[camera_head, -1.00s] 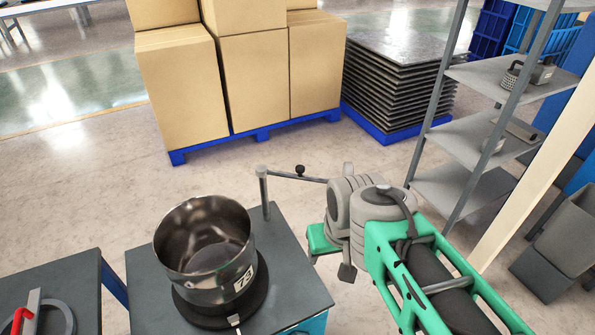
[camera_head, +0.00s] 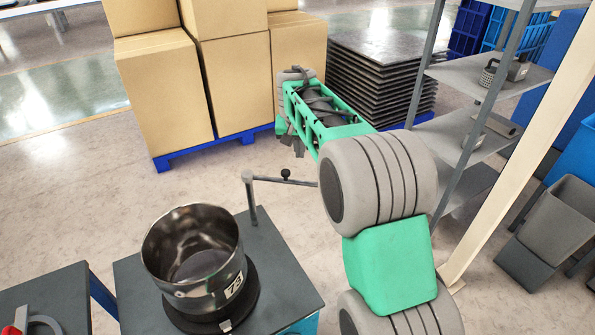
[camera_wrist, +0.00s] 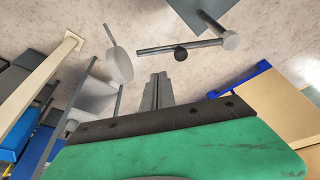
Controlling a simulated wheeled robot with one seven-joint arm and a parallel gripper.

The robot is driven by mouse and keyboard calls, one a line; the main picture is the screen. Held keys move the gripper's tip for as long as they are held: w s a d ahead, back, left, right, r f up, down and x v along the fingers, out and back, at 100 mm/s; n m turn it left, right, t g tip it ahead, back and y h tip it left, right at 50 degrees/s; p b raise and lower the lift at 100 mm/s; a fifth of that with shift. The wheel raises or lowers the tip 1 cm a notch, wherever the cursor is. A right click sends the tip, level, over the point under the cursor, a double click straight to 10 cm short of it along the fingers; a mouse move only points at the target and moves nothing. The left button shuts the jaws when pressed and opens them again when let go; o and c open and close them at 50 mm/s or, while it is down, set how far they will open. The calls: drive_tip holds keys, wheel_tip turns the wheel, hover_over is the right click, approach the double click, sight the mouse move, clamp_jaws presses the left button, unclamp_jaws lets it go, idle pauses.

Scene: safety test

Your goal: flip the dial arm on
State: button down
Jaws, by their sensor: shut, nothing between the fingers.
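The dial arm (camera_head: 272,180) is a thin grey bar on an upright post at the back right corner of the dark table, with a small black knob. Its right end is hidden behind my arm in the head view. In the wrist view the bar (camera_wrist: 205,44) lies beyond the fingers, with its black knob (camera_wrist: 180,54) along it. My gripper (camera_wrist: 158,82) is shut and empty, apart from the bar and knob. In the head view my gripper (camera_head: 298,148) hangs above the floor, in front of the boxes. Dial markings cannot be made out.
A metal pot (camera_head: 195,260) labelled 73 sits on a round black base on the table (camera_head: 135,275). Cardboard boxes (camera_head: 165,90) on a blue pallet stand behind. A grey shelf (camera_head: 480,140) is at right. Bare floor lies between table and boxes.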

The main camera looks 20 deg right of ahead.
drive_tip(key=w+f+m, duration=0.1)
drive_tip(key=w+f, duration=0.1)
drive_tip(key=w, duration=0.3)
drive_tip(key=shift+w+d+f, duration=0.3)
drive_tip(key=shift+w+d, duration=0.1)
drive_tip(key=shift+d, duration=0.05)
wheel_tip(320, 180, down, 11)
drive_tip(key=p, duration=0.3)
drive_tip(key=shift+s, duration=0.15)
drive_tip(key=shift+s+r, duration=0.1)
